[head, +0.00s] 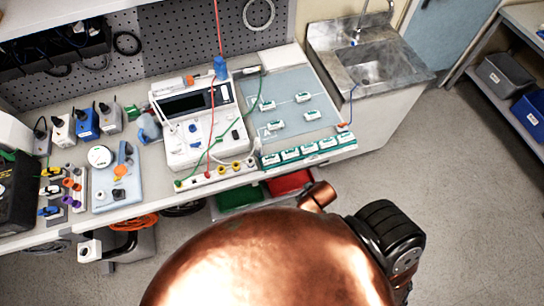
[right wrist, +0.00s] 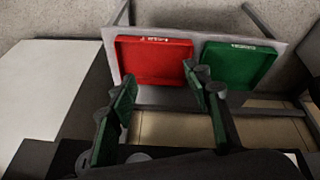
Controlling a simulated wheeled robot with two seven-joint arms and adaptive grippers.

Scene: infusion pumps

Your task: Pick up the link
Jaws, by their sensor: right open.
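I cannot tell for sure which thing is the link. Several small white-and-green modules (head: 276,125) lie spread on a pale blue mat (head: 291,87) on the bench. More of them stand in a row (head: 291,155) along the mat's front edge. My right gripper (right wrist: 160,84) shows in the right wrist view, with its green-padded fingers spread apart and nothing between them. It is near the red tray and green tray, apart from the bench-top modules. My left gripper is in neither view.
A white instrument (head: 199,115) with red and green leads stands left of the mat. A red tray (right wrist: 154,62) and green tray (right wrist: 238,66) sit below the bench. A metal sink (head: 372,68) is at the right. Open floor (head: 470,200) lies at the right.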

